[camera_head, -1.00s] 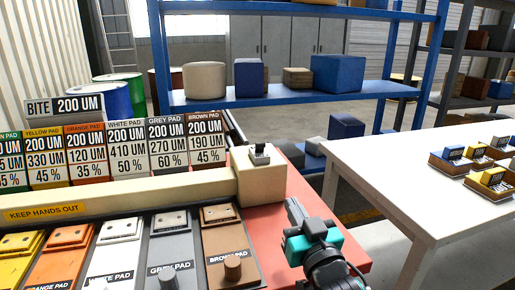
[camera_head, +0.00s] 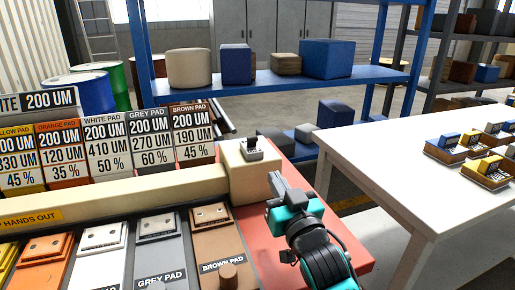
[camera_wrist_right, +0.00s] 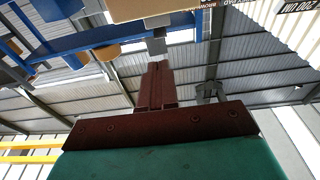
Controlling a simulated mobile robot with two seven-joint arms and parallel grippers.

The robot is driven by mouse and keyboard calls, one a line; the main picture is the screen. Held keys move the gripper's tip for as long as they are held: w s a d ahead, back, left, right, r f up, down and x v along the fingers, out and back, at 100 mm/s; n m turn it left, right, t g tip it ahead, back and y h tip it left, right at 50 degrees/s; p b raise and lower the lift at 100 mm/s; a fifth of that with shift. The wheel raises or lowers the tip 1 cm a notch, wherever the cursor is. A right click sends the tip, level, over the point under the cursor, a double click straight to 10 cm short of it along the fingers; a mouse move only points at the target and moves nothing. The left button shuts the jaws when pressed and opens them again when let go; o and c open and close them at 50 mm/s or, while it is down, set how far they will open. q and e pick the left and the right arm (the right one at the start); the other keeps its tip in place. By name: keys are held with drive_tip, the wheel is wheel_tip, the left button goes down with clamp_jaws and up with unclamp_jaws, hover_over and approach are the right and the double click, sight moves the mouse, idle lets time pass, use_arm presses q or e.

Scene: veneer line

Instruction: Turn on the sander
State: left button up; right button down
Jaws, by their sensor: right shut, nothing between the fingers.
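The sander is the red machine (camera_head: 298,228) with a cream guard bar (camera_head: 120,202) and several coloured pads in front of it. A dark toggle switch (camera_head: 249,152) on a pale grey base stands on the cream box (camera_head: 238,178) at the bar's right end. The lever sticks up. My right gripper (camera_head: 277,180) is just to the right and in front of this box, its tip a little below the switch and apart from it. In the right wrist view its fingers (camera_wrist_right: 156,85) are together and empty. My left gripper is not in view.
Placards (camera_head: 120,145) stand behind the guard bar. A brown pad (camera_head: 220,255) with a knob lies left of my right arm. A white table (camera_head: 390,150) with several small labelled blocks stands at the right. A blue shelf (camera_head: 290,85) is behind.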

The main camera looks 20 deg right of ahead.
sight(253, 141)
drive_tip(key=w, duration=0.4)
drive_tip(key=w+r, duration=0.1)
drive_tip(key=w, duration=0.3)
drive_tip(key=w+r, duration=0.1)
drive_tip(key=w, duration=0.3)
drive_tip(key=shift+w+a, duration=0.2)
drive_tip(key=shift+a, duration=0.05)
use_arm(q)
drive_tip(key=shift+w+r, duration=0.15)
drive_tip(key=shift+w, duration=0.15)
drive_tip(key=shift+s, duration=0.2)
use_arm(e)
drive_tip(key=shift+w, duration=0.1)
